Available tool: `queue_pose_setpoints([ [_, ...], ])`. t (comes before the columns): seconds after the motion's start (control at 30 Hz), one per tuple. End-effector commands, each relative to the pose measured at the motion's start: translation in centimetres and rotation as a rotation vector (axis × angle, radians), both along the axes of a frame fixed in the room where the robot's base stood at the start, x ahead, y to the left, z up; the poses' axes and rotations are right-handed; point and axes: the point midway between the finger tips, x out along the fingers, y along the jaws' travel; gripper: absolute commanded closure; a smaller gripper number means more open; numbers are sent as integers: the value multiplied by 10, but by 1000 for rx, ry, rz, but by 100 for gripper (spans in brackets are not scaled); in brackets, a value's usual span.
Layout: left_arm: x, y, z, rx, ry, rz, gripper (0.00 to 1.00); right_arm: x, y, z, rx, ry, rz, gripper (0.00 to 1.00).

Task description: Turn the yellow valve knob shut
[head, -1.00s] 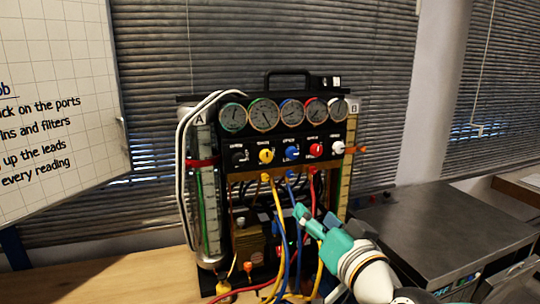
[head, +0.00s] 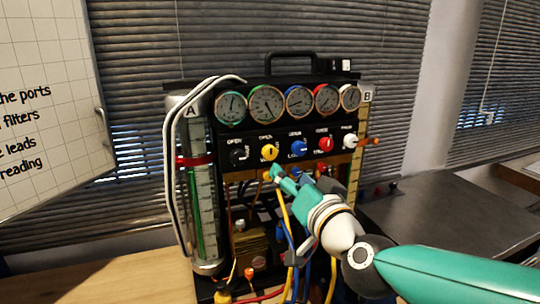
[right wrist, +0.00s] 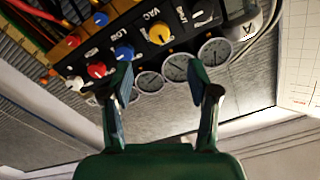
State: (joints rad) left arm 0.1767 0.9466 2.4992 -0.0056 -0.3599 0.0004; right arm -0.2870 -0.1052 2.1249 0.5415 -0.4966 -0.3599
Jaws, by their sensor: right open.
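The yellow valve knob (head: 270,152) is on the black panel of the gauge rig, second from the left in the knob row, below the dials. It also shows in the right wrist view (right wrist: 160,33), which sees the panel upside down, ahead of the gap between my fingers. My right gripper (head: 280,173) is just below the yellow knob in the head view. In the right wrist view the right gripper (right wrist: 158,72) is open and empty, its fingers spread. I see no contact with the knob. My left gripper is not in view.
A black knob (head: 238,156) is left of the yellow one; blue (head: 298,149), red (head: 325,144) and white (head: 350,141) knobs are to its right. Several coloured leads hang below the panel. A grey-topped bench (head: 430,210) is at right, and a whiteboard (head: 40,110) at left.

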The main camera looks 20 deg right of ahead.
Motion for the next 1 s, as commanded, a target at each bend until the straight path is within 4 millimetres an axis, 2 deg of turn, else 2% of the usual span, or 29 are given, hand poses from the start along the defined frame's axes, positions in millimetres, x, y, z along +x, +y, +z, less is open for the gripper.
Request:
queue_pose_setpoints([
  [0.03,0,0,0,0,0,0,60,12,-1,-2,-2,4,-4,40],
  [0.3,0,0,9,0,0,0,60,70,-1,0,-2,2,-8,40],
  [0.5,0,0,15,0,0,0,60,101,0,1,-1,1,-7,40],
  [0.7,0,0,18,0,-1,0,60,115,0,0,0,1,-8,40],
  [1.0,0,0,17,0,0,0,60,117,0,0,0,0,-8,40],
])
